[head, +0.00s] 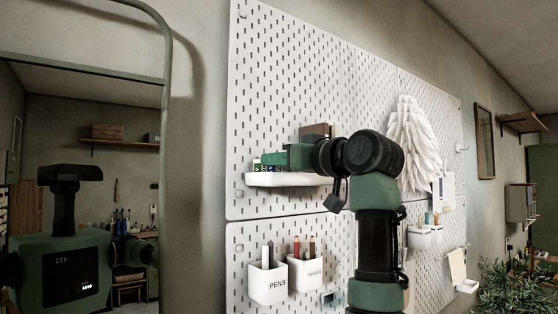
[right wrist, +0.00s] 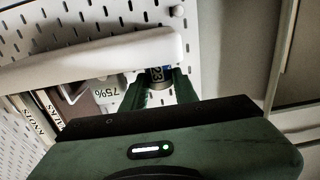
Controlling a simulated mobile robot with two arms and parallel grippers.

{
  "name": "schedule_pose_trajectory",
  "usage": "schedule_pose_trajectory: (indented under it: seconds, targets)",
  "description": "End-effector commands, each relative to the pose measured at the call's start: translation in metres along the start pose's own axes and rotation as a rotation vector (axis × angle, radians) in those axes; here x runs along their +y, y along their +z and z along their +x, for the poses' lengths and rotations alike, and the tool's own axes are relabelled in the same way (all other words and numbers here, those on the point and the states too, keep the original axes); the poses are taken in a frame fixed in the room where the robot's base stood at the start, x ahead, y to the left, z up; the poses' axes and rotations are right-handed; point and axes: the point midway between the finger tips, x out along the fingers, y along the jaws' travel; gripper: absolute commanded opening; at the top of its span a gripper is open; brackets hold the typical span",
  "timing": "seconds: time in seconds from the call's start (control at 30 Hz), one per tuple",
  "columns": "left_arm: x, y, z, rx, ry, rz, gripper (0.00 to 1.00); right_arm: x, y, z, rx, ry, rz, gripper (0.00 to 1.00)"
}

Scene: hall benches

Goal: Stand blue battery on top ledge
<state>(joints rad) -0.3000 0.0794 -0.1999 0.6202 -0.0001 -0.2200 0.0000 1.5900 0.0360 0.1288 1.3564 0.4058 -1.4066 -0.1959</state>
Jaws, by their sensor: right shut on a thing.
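The top ledge is a white shelf (head: 290,180) on the pegboard; it also shows as a pale bar in the right wrist view (right wrist: 85,58). My right gripper (head: 272,160) reaches in from the right at the ledge's left part. In the right wrist view its two green fingers (right wrist: 160,88) are shut on a small cylinder with a blue band and pale digits, the blue battery (right wrist: 160,75). The battery is at the ledge's edge there; whether it touches the ledge I cannot tell. My fingers and palm hide much of it. My left gripper is not in view.
Small dark items with pale labels (head: 268,168) show at the ledge's left part. Brown books (head: 318,131) stand behind my wrist. White cups (head: 268,284) of pens hang below. A white feathery hanging (head: 408,145) is right of my arm. A mirror (head: 80,190) stands left.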

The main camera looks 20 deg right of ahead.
Motion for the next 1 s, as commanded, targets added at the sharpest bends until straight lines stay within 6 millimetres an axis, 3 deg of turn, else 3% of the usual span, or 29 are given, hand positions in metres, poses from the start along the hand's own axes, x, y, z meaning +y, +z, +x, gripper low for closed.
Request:
schedule_pose_trajectory:
  seconds: [0.13, 0.17, 0.23, 0.27, 0.63, 1.0]
  targets:
    - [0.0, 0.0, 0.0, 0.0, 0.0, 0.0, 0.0, 0.0, -0.001, 0.0, 0.001, 0.0, 0.0, 0.0]
    - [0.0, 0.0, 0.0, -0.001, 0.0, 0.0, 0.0, 0.0, -0.001, 0.0, 0.001, 0.0, 0.0, 0.32]
    - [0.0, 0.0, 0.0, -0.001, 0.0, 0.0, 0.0, 0.0, -0.001, 0.0, 0.001, 0.0, 0.0, 0.51]
    - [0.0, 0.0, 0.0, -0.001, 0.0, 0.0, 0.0, 0.0, -0.001, 0.0, 0.001, 0.0, 0.0, 0.54]
    - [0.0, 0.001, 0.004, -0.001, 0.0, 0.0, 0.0, 0.0, 0.001, -0.004, 0.0, 0.001, 0.0, 0.54]
    - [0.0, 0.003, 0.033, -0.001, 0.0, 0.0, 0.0, 0.001, 0.002, -0.063, 0.005, 0.002, -0.002, 0.54]
